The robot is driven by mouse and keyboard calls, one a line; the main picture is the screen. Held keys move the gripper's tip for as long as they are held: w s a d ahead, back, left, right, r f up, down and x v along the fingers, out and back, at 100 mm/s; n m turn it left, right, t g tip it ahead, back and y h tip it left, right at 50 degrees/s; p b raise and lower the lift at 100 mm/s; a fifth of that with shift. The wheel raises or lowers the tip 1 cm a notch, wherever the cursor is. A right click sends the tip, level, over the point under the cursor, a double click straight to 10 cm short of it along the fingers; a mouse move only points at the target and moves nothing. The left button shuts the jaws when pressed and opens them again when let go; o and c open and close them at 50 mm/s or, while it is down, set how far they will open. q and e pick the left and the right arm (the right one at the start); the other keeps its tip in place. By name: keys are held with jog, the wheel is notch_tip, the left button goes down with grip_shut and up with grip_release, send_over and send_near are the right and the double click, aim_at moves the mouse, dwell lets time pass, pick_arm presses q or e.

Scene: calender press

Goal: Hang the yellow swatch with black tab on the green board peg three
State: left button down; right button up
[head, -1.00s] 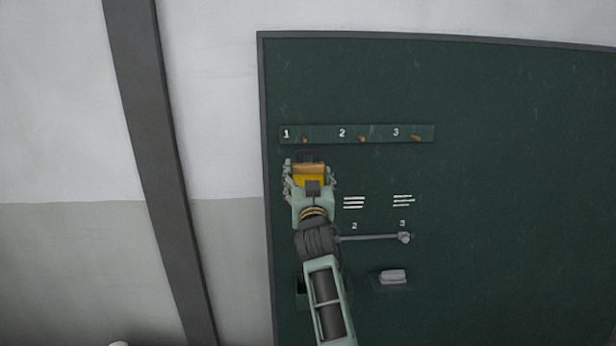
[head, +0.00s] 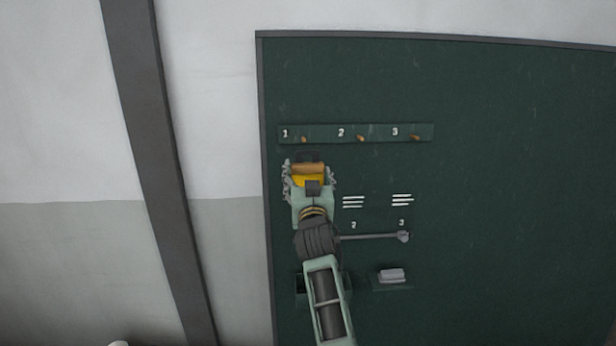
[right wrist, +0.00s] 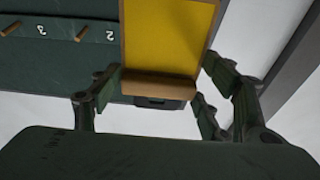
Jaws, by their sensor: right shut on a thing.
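My right gripper (head: 309,176) is shut on the yellow swatch (head: 310,181), which has a brown bar and a black tab (head: 309,156) at its upper end. In the head view it is just below peg one, left of and lower than peg three (head: 415,138). In the right wrist view the yellow sheet (right wrist: 166,38) and brown bar (right wrist: 160,87) lie between the fingers (right wrist: 162,82), with a dark tab partly hidden behind the bar. Peg three also shows there (right wrist: 12,28), at the far left, apart from the swatch. My left gripper is out of view.
The peg strip (head: 385,133) on the green board (head: 520,180) also carries peg one (head: 304,140) and peg two (head: 361,139). Lower on the board are a grey rod (head: 370,237) and a small ledge with a pale block (head: 392,275). A dark post (head: 150,150) stands left.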

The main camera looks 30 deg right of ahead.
dwell(0.3)
jog(key=shift+s+a+r+p, duration=0.1)
jog(key=shift+s+a+p, duration=0.2)
jog(key=shift+s, duration=0.1)
jog(key=shift+s+a+r+p, duration=0.15)
jog(key=shift+s+a+p, duration=0.25)
jog(key=shift+s, duration=0.25)
jog(key=shift+s+a+r+p, duration=0.15)
jog(key=shift+s+a+p, duration=0.15)
jog(key=shift+s, duration=0.35)
jog(key=shift+s+a, duration=0.1)
jog(key=shift+s, duration=0.15)
jog(key=p, duration=0.2)
send_near(308, 170)
jog(key=shift+s+a+r, duration=0.25)
jog(key=shift+s+r, duration=0.2)
jog(key=shift+r, duration=0.1)
jog(key=shift+f, duration=0.1)
